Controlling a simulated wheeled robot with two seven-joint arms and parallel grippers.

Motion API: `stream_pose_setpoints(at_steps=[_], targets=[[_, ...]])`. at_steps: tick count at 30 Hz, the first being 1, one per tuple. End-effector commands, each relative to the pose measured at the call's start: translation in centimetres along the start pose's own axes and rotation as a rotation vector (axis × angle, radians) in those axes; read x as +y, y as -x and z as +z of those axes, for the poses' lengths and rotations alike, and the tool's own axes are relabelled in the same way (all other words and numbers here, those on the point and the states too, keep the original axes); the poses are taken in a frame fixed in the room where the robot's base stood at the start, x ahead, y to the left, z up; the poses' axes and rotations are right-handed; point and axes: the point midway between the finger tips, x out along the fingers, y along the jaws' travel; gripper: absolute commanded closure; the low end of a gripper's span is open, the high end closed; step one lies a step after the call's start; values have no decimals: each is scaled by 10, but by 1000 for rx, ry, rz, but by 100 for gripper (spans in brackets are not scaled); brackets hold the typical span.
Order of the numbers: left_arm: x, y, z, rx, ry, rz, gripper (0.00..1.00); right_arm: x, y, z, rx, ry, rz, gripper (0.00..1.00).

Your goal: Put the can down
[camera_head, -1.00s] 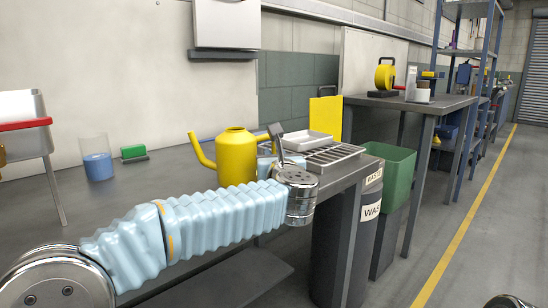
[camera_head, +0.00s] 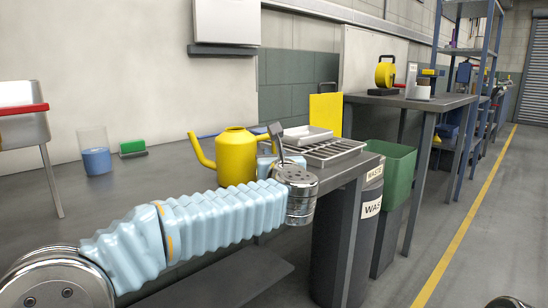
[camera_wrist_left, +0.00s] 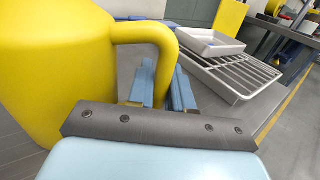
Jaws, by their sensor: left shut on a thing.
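The can is a yellow watering can (camera_head: 236,156) with a spout to the left. It appears upright over the dark grey bench (camera_head: 75,190), beside the wire rack. My left arm hides its lower part, so I cannot tell whether its base touches the bench. My left gripper (camera_head: 266,160) is shut on the can's handle at its right side. In the left wrist view, the blue fingers (camera_wrist_left: 163,84) are around the lower part of the handle, and the yellow can (camera_wrist_left: 58,70) fills the left. My right gripper is not in view.
A wire rack (camera_head: 332,153) and a white tray (camera_head: 306,135) are close right of the can. A beaker of blue liquid (camera_head: 96,160) and a green block (camera_head: 133,148) stand left, with bare bench between. Waste bins (camera_head: 371,210) stand beyond the bench's right end.

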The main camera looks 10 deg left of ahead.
Motion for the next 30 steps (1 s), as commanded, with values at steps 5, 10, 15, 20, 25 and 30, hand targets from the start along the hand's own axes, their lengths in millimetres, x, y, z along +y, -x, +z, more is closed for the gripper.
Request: stream_pose_setpoints(at_steps=[5,10,15,20,25,30], targets=[[0,0,-3,-1,0,0,100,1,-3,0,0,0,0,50],[0,0,-2,-1,0,0,63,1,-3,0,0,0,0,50],[0,0,-3,0,0,0,50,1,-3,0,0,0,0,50],[0,0,-3,1,0,0,50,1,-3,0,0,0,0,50],[0,0,-3,0,0,0,52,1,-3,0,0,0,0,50],[0,0,-3,0,0,0,72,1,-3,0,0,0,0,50]])
